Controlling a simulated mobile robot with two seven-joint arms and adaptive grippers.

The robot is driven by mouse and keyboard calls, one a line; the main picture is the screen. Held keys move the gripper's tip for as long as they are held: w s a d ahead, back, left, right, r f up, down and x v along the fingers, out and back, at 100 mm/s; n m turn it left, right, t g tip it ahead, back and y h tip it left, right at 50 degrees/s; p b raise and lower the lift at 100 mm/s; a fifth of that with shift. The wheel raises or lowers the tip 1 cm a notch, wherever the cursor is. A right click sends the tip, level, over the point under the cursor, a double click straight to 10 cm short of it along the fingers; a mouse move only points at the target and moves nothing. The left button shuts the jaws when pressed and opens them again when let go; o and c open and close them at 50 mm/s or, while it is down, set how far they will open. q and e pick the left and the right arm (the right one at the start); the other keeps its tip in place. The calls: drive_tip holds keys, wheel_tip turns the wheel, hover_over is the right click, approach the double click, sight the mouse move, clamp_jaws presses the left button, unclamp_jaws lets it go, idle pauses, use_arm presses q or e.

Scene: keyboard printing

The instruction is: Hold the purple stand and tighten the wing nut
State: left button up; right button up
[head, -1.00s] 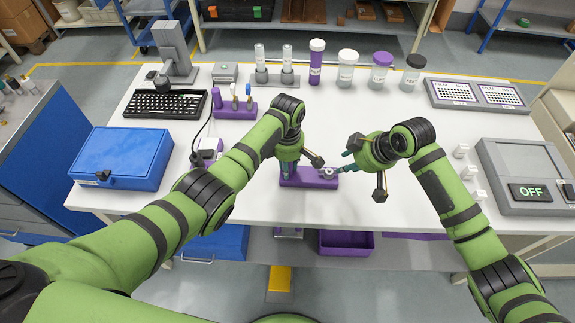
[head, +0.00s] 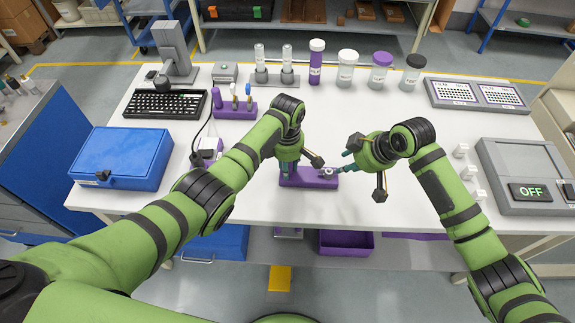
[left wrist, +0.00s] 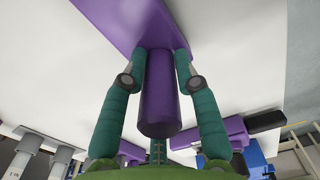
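The purple stand (head: 310,182) lies near the front middle of the white table. In the left wrist view its flat base (left wrist: 130,22) is at the top and its round purple post (left wrist: 158,98) points toward the camera. My left gripper (head: 288,170) has its two teal fingers on opposite sides of the post, their tips against it close to the base. A small grey wing nut (head: 327,173) sits at the right end of the stand. My right gripper (head: 341,169) reaches it from the right, with fingertips at the nut. Whether they grip it is too small to tell.
A blue box (head: 122,158) and a black keyboard (head: 165,104) are at the left. A purple rack (head: 232,110) with tools stands behind the left arm. Jars line the back. A grey device reading OFF (head: 528,165) and small white cubes are at the right.

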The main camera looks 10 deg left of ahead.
use_arm(q)
drive_tip(key=shift+o, duration=1.2)
drive_tip(key=shift+r, duration=0.1)
wheel_tip(320, 180, up, 12)
drive_tip(key=shift+f, duration=0.1)
